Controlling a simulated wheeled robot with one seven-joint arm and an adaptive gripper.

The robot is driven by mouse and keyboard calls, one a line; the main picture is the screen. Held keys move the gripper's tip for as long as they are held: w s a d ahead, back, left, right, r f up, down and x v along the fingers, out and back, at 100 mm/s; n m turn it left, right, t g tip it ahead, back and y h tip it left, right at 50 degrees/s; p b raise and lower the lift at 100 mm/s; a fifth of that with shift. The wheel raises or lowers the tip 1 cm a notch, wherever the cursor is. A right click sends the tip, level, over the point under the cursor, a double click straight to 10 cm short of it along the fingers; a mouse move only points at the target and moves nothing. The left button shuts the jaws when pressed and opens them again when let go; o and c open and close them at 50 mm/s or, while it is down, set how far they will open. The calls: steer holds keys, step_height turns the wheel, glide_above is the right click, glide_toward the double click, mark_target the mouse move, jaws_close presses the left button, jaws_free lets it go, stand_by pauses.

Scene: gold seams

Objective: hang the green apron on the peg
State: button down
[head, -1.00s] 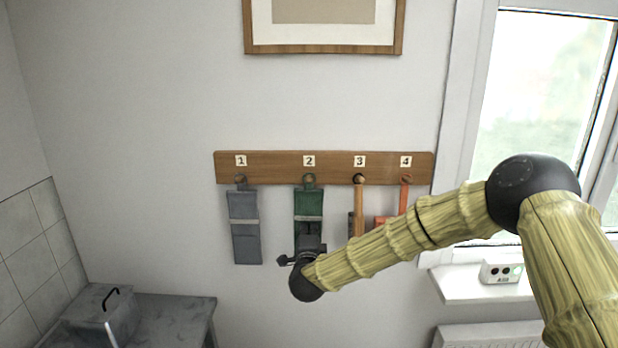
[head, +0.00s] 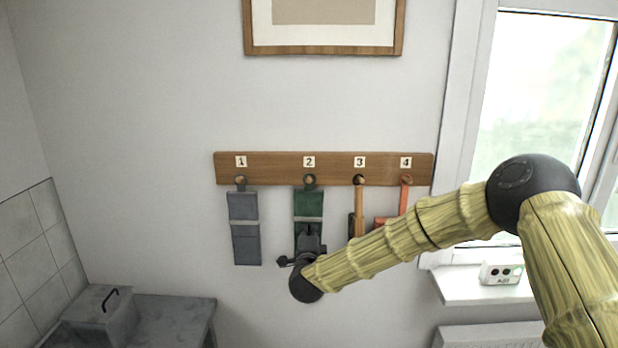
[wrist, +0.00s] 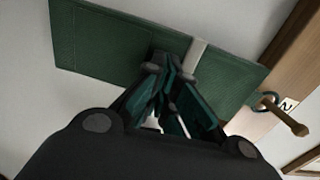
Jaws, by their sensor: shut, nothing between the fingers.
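The green apron (head: 308,204) hangs flat against the wall below the number 2 on the wooden rail (head: 262,168). Its ring is at the wooden peg (wrist: 286,118) and appears to be around it in the wrist view, near the rail. The apron (wrist: 100,45) has a pale band across it. My gripper (wrist: 166,72) is shut with nothing held, its fingertips in front of the apron close to the band. In the head view my gripper (head: 310,240) covers the apron's lower part. I cannot tell whether the fingertips touch the cloth.
A grey apron (head: 244,228) hangs at 1, left of the green one. A wooden-handled tool (head: 359,205) hangs at 3 and an orange item (head: 404,195) at 4, close on the right. A grey bench (head: 175,312) stands lower left; a windowsill (head: 470,287) is at right.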

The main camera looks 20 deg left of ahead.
steer(key=shift+v, duration=2.3)
stand_by(2.4)
steer(key=shift+b+v, duration=0.75)
steer(key=shift+v, duration=2.2)
steer(key=shift+r, duration=0.1)
steer(key=s+d+f+n+g, duration=0.3)
steer(key=s+d+f, duration=0.35)
steer(key=f, duration=0.55)
steer(key=s+d+f+n+g+h+b, duration=0.1)
steer(key=s+d+f+n+g, duration=0.2)
steer(key=s+d+f, duration=0.55)
steer(key=s+d+f+n+g, duration=0.3)
steer(key=d+f, duration=0.2)
steer(key=f, duration=0.9)
steer(key=s+d+f+n+g+h, duration=0.2)
steer(key=s+d+f+g, duration=0.2)
steer(key=s+d, duration=0.8)
steer(key=s+d+f+n+g+h+b, duration=0.1)
steer(key=s+d+f, duration=0.5)
steer(key=s+d, duration=0.7)
steer(key=s+n+g+h, duration=0.1)
steer(key=s+n+g, duration=0.1)
steer(key=s+g, duration=0.1)
steer(key=shift+s, duration=0.35)
